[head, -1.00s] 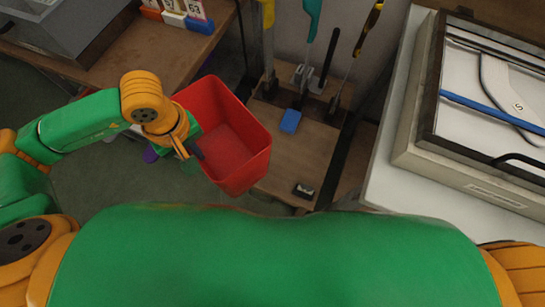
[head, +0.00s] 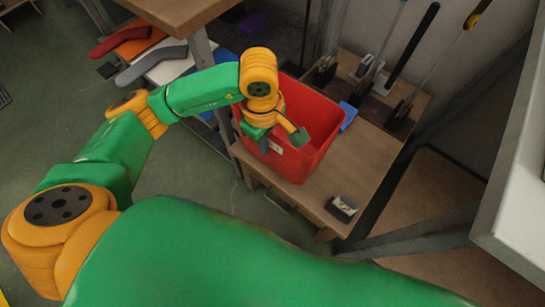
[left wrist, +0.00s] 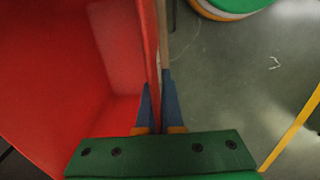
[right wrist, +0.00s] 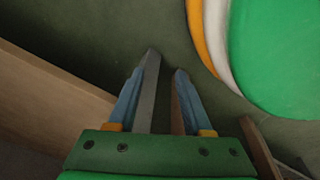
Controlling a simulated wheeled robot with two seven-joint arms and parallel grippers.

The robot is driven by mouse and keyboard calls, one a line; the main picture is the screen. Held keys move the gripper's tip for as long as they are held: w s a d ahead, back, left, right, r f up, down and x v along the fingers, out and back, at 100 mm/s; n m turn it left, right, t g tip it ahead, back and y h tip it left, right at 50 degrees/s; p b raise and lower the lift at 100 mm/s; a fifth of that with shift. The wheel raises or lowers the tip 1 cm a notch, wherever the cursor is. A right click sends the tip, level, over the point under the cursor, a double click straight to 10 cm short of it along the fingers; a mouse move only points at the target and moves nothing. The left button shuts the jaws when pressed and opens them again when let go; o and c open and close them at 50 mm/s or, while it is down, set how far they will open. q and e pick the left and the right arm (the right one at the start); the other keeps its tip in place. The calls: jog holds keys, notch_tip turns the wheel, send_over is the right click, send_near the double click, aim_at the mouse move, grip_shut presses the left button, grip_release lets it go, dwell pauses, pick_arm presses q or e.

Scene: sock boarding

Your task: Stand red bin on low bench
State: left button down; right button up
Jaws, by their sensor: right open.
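The red bin (head: 318,108) is upright at the left front part of the low wooden bench (head: 365,180). Its base is at or just above the bench top; I cannot tell whether it rests fully. My left gripper (head: 268,140) is at the bin's near-left wall. In the left wrist view, the left fingers (left wrist: 158,108) are on either side of the red bin wall (left wrist: 70,60), closed on it. My right gripper (right wrist: 160,85) shows only in the right wrist view, open and empty.
On the bench, a black-and-white block (head: 341,208) lies near the front edge, and a blue block (head: 348,116) is beside the bin. Long-handled tools (head: 412,50) stand at the back. A wooden table (head: 180,10) is at upper left, and a metal leg (head: 212,70) stands left of the bin.

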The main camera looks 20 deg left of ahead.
pick_arm(q)
jog(key=f, duration=0.1)
jog(key=w+f+b, duration=0.1)
jog(key=f, duration=0.1)
jog(key=f+b, duration=0.1)
jog(key=shift+w+d+f, duration=0.15)
jog(key=shift+d+f, duration=0.15)
jog(key=shift+d, duration=0.1)
jog(key=shift+f+b, duration=0.25)
jog(key=shift+b, duration=0.05)
jog(key=shift+r, duration=0.15)
pick_arm(e)
jog(key=w+a, duration=0.2)
jog(key=shift+w+a+f, duration=0.1)
jog(key=shift+w+a, duration=0.25)
jog(key=shift+a, duration=0.05)
jog(key=shift+w, duration=0.1)
pick_arm(q)
jog(key=c, duration=1.1)
grip_release()
